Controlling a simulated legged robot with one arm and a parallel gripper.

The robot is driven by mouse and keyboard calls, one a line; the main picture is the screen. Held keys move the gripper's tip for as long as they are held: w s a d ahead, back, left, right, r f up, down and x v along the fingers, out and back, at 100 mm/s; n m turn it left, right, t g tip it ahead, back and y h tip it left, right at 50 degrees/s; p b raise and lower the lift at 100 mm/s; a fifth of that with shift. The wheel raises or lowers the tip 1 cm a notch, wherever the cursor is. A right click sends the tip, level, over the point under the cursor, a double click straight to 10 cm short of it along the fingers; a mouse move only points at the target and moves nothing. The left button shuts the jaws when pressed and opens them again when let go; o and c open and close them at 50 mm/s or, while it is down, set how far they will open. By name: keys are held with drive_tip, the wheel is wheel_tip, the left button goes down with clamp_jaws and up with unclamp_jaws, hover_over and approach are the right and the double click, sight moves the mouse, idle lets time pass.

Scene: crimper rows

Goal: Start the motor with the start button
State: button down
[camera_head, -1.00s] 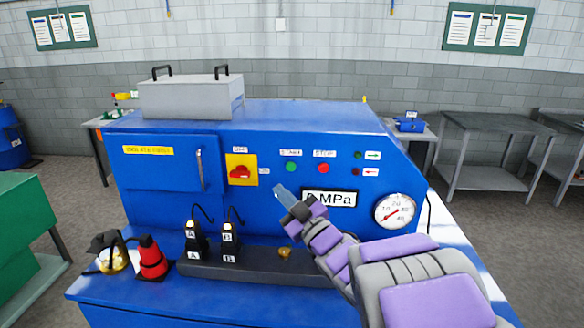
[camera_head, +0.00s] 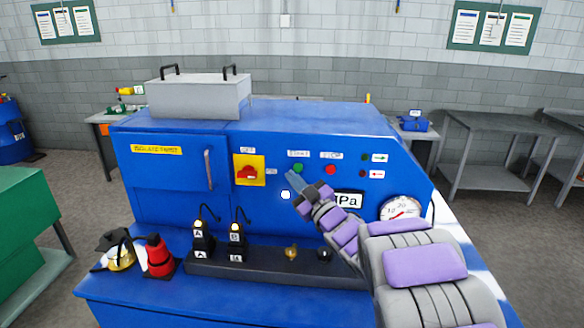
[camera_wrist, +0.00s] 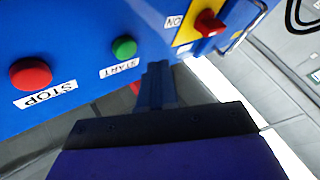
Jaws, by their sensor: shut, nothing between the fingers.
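The green start button (camera_head: 298,168) is on the blue machine's front panel under a START label. In the wrist view the green button (camera_wrist: 124,48) is left of the fingertips, with clear space between them in the picture. My gripper (camera_head: 291,174) is shut and empty, just below and left of the button in the head view; whether it touches the panel is unclear there. The fingers also show in the wrist view (camera_wrist: 157,75). The red stop button (camera_head: 331,169) is right of the start button.
A red switch on a yellow plate (camera_head: 249,170) is left of the buttons. Two small lamps (camera_head: 365,157) are to the right. A gauge (camera_head: 401,210) is partly hidden by my arm. Plugs (camera_head: 236,235) and a red-and-black item (camera_head: 158,257) stand on the ledge below.

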drive_tip(key=shift+w+d+r, duration=0.1)
drive_tip(key=shift+w+d, duration=0.15)
drive_tip(key=shift+d, duration=0.2)
drive_tip(key=shift+w+d, duration=0.2)
drive_tip(key=shift+d, duration=0.25)
idle(1.1)
drive_tip(key=shift+a, duration=0.1)
drive_tip(key=shift+w+a, duration=0.4)
drive_tip(key=shift+d, duration=0.15)
